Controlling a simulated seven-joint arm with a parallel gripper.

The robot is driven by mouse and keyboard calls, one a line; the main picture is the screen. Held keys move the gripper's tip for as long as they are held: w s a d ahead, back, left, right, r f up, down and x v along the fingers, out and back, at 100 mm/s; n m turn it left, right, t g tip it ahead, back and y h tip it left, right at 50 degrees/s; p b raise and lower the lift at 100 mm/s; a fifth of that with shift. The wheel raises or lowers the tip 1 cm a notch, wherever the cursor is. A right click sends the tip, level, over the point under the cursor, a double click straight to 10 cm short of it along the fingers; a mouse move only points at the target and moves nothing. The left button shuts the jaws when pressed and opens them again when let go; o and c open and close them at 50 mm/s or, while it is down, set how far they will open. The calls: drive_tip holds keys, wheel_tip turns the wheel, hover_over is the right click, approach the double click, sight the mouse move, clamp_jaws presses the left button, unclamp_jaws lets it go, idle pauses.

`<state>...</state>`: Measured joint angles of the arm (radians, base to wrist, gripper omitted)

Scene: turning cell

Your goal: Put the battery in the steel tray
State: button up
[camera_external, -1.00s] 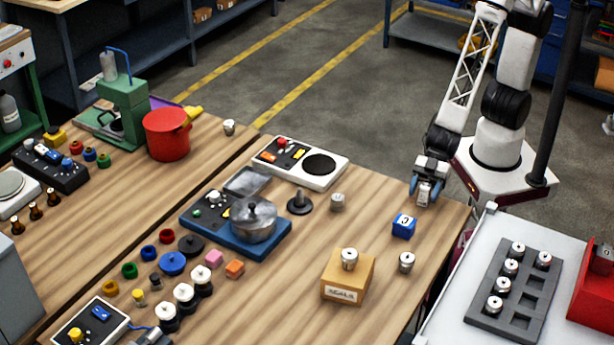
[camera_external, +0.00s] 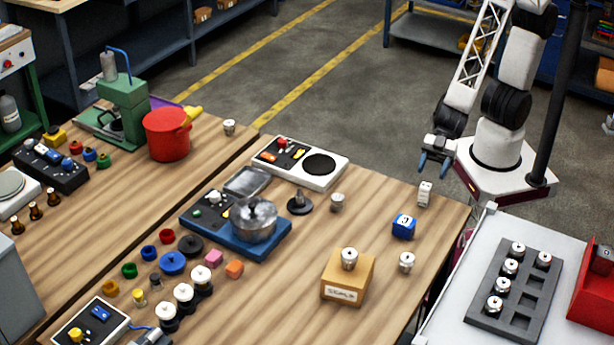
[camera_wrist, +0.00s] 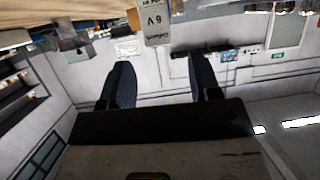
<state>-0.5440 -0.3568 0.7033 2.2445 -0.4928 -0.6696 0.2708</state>
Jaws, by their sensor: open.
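The battery (camera_external: 424,194) is a small pale grey block standing on the wooden table near its right corner. In the wrist view the battery (camera_wrist: 156,28) shows upside-down lettering like "9 V", at the top and beyond the fingertips. My gripper (camera_external: 434,168) is open and empty, just above and behind the battery, apart from it. Its blue fingers also show in the wrist view (camera_wrist: 160,68) with nothing between them. A small shiny grey tray (camera_external: 247,181), which looks like the steel tray, lies by the blue-based unit with the pot, near the table's middle.
A blue numbered cube (camera_external: 404,226), a metal cylinder (camera_external: 407,262) and a wooden scale block (camera_external: 347,283) stand in front of the battery. A hotplate unit (camera_external: 299,163) and a dark knobbed disc (camera_external: 300,202) are near the tray. A dark pocketed tray (camera_external: 487,323) sits at right.

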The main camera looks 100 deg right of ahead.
drive_tip(key=shift+d, duration=0.1)
idle(0.6)
drive_tip(key=d+r+m+h, duration=0.3)
drive_tip(key=d+r+h, duration=0.15)
drive_tip(key=d, duration=0.55)
drive_tip(key=d+r+m+h, duration=0.3)
drive_tip(key=d+r+h, duration=0.15)
drive_tip(key=d, duration=0.55)
drive_tip(key=s+d+r+m+g+h, duration=0.1)
drive_tip(key=s+d+r+m+g, duration=0.3)
drive_tip(key=s+d, duration=1)
wheel_tip(320, 180, up, 4)
drive_tip(key=shift+s+r+g, duration=0.1)
drive_tip(key=shift+s+g, duration=1)
drive_tip(key=shift+o, duration=0.4)
drive_tip(key=shift+h, duration=0.3)
